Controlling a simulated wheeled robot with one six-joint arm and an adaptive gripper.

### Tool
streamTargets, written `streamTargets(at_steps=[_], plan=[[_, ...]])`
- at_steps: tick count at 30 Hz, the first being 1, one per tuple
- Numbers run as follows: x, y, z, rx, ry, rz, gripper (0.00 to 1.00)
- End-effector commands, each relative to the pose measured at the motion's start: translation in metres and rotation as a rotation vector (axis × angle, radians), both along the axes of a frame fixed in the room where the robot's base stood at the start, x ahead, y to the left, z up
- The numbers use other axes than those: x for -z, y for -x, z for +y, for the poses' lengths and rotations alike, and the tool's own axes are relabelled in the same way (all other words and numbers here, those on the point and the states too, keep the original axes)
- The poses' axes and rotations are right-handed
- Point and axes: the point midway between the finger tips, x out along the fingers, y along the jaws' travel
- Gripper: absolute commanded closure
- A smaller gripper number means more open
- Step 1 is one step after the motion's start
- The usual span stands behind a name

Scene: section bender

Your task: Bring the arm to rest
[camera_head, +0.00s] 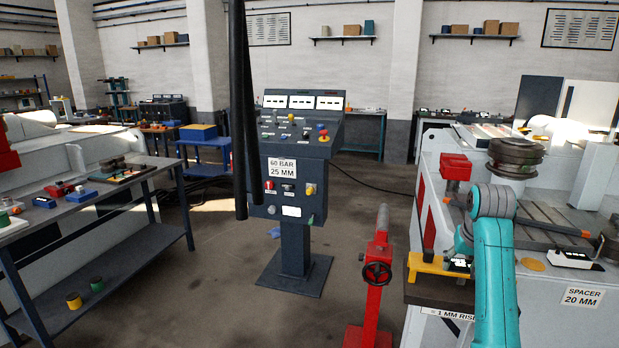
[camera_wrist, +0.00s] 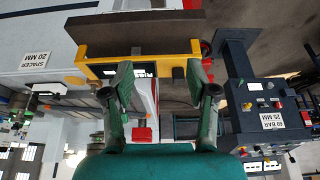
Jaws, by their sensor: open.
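My arm (camera_head: 496,285) is raised at the right in the head view, bent at its grey joint, in front of the bending machine. My gripper (camera_wrist: 160,78) shows in the wrist view with its two green fingers wide apart and nothing between them. In the head view the gripper is mostly hidden behind the arm. A yellow bracket (camera_head: 432,268) stands on a dark shelf (camera_head: 440,294) beside the arm. The yellow bracket (camera_wrist: 138,61) also shows beyond the fingertips in the wrist view, which is upside down. I cannot tell the exact gap between them.
The bending machine (camera_head: 553,307) with grey rollers (camera_head: 515,155) stands at the right. A red stand with a handwheel (camera_head: 377,272) and a control console (camera_head: 295,170) stand mid-floor. A workbench (camera_head: 100,205) is at the left. Floor between bench and console is clear.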

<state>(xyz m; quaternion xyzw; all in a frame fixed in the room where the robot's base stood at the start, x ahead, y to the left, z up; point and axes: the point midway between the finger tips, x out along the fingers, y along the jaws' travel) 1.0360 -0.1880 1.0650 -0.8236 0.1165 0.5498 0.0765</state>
Motion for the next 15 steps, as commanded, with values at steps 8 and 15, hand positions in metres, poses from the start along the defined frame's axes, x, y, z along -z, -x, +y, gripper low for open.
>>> streamTargets(at_steps=[8,15], plan=[[0.032,0.002,0.006,-0.009,0.006,-0.020,0.42],[0.071,0.007,0.014,-0.019,0.013,-0.048,0.42]])
